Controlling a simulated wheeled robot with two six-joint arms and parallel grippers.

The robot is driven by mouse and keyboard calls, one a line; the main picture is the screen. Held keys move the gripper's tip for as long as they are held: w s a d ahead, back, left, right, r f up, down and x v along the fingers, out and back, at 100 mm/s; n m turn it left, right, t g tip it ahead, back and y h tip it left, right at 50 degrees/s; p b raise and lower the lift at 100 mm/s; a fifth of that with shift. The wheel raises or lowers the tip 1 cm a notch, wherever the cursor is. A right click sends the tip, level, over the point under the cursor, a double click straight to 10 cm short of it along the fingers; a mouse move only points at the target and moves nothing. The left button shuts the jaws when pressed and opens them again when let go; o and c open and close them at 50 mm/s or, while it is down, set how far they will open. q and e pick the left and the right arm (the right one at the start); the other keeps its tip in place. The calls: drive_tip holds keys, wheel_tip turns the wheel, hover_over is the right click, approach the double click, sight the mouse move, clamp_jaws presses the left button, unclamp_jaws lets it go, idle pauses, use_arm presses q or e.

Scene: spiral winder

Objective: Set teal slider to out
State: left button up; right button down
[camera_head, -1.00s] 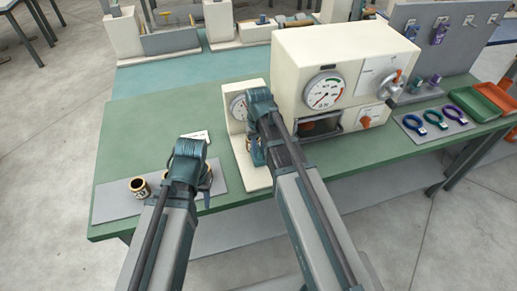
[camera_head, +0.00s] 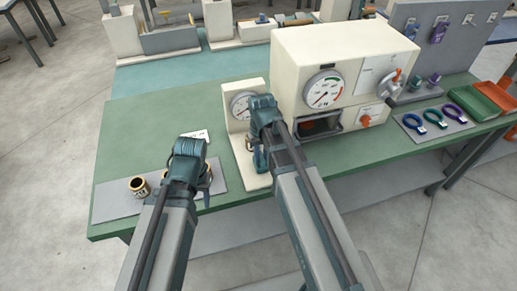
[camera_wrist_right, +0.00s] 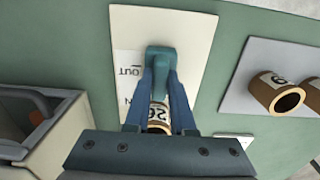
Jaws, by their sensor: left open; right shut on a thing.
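The teal slider (camera_wrist_right: 161,58) stands on a cream base plate (camera_wrist_right: 195,35), level with the printed OUT label (camera_wrist_right: 130,68) in the right wrist view. My right gripper (camera_wrist_right: 161,82) is shut on it, with a finger on either side. A numbered canister (camera_wrist_right: 158,118) shows between the fingers nearer the camera; its exact support is hidden. In the head view my right gripper (camera_head: 258,158) is over the cream base plate (camera_head: 260,180), and the arm hides most of the slider. My left gripper (camera_head: 188,165) is open over the grey mat; its fingers are mostly hidden.
A canister (camera_head: 139,186) stands on the grey mat (camera_head: 112,205), with another partly behind my left gripper. A cream machine with a dial (camera_head: 323,90) and an open bay stands right of my right gripper. Ring-handled tools (camera_head: 435,118) and trays lie further right.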

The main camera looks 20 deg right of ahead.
drive_tip(key=s, duration=0.3)
drive_tip(key=shift+w, duration=0.15)
drive_tip(key=c, duration=0.8)
unclamp_jaws()
drive_tip(key=shift+o, duration=0.2)
drive_tip(key=shift+r+p, duration=0.8)
wheel_tip(320, 180, up, 12)
drive_tip(key=p, duration=1.2)
